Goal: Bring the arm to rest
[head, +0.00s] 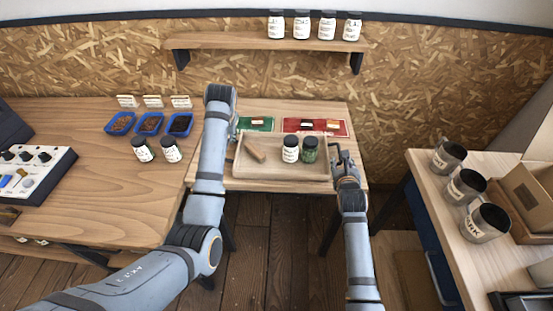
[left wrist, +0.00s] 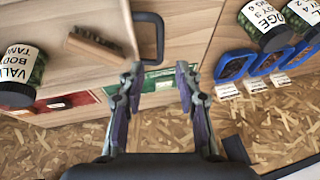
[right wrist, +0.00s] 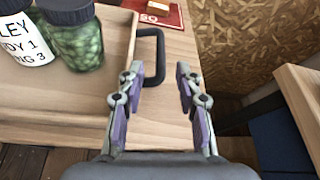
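A wooden tray (head: 265,172) stands on the table with two jars, one white-labelled (head: 290,149) and one green (head: 309,149), and a wooden brush (head: 254,149) in it. My left gripper (left wrist: 160,78) is open and empty in the left wrist view, close to the tray's black left handle (left wrist: 150,36); the arm hides it in the head view. My right gripper (head: 344,160) is at the tray's right end. In the right wrist view it is open (right wrist: 157,78), with the black right handle (right wrist: 152,56) just beyond its fingertips. Neither gripper visibly grasps a handle.
A green mat (head: 258,123) and a red mat (head: 316,126) lie behind the tray. Blue bins (head: 120,123) and two jars stand on the left counter. The right bench holds several metal canisters (head: 467,186). A shelf (head: 265,41) with jars hangs above.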

